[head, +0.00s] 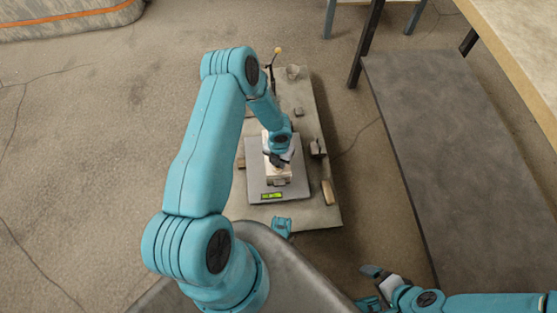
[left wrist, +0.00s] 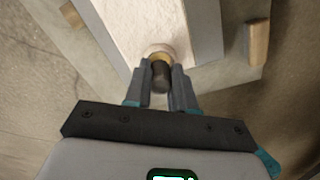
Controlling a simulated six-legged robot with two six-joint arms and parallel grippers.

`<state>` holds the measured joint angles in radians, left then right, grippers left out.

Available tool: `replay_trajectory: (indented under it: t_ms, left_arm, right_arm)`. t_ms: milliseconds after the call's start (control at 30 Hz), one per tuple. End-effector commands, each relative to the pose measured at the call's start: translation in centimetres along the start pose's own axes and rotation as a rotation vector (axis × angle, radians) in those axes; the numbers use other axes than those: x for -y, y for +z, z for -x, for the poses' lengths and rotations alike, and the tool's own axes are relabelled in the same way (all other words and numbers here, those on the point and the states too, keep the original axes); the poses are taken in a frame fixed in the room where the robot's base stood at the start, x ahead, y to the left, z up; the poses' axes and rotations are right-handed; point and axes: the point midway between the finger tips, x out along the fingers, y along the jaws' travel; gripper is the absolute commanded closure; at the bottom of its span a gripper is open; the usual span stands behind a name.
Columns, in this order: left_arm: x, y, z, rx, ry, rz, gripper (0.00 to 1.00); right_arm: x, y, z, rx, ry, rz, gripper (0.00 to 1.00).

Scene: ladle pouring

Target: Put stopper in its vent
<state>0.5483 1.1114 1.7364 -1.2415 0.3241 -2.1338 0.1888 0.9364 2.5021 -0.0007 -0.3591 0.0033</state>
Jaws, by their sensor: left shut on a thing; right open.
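My left gripper (head: 277,160) is above a pale block (head: 279,174) on the grey plate with a green display. In the left wrist view my left gripper (left wrist: 161,84) is shut on a small dark cylinder, apparently the stopper (left wrist: 160,75), with a brass-coloured band at its far end. That end meets or overlaps a round pale rim (left wrist: 158,48) at the edge of the pale block (left wrist: 140,25). I cannot tell whether the rim is the vent or whether the stopper is inside it. My right gripper (head: 374,286) is open and empty, low at right, away from the board.
The grey plate (head: 262,184) lies on a low board (head: 318,210). Small blocks (head: 328,192) (head: 317,148) stand along its right side. A clear cup (head: 293,72) and a thin upright handle (head: 277,52) are at its far end. A dark bench (head: 440,150) stands right.

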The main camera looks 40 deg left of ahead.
Motion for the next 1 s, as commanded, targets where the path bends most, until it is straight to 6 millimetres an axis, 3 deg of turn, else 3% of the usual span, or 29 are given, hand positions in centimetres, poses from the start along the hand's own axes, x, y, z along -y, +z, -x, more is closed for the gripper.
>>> replay_trajectory:
  t_ms: [1000]
  left_arm:
    - [0.0, 0.1, -1.0, 0.0, 0.0, 0.0, 1.0]
  right_arm:
    - [-0.3, 0.0, -0.9, 0.001, 0.0, 0.0, 0.0]
